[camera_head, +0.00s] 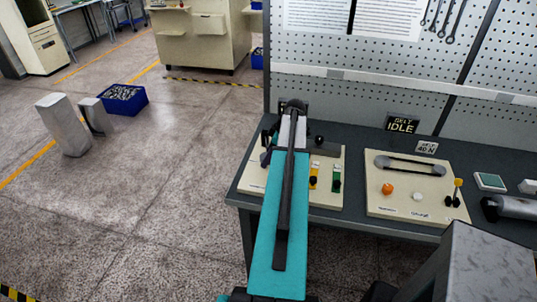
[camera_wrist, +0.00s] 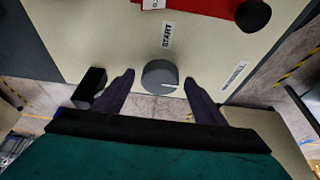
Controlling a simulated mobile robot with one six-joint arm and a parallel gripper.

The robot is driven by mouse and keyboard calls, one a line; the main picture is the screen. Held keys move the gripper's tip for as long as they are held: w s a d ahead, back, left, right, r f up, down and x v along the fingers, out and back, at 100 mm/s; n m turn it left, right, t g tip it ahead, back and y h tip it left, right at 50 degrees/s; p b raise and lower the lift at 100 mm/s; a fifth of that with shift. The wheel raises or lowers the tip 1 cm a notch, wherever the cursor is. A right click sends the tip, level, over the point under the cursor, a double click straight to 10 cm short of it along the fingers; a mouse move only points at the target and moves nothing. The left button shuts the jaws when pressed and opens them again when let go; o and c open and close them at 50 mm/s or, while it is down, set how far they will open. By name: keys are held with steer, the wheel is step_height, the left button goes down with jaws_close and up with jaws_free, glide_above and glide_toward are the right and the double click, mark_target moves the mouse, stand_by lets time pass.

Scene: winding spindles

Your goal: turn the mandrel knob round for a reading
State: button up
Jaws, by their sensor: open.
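In the wrist view a round grey knob (camera_wrist: 160,75) with a pale pointer line sits near the edge of a cream panel (camera_wrist: 95,35). A START label (camera_wrist: 166,36) is above it, and a second label (camera_wrist: 235,73), too small to read surely, is to its right. I take the grey knob as the mandrel knob. My gripper (camera_wrist: 159,78) is open, with one dark finger on each side of the knob; I cannot tell whether they touch it. In the head view my gripper (camera_head: 292,108) is over the left panel (camera_head: 329,195), and my arm hides the knob.
A black round knob (camera_wrist: 252,15) and a red part (camera_wrist: 205,6) are close by in the wrist view. A second panel (camera_head: 405,209) and a sign reading IDLE (camera_head: 402,125) are further right.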

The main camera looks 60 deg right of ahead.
steer(key=shift+c, duration=0.4)
steer(key=c, duration=1)
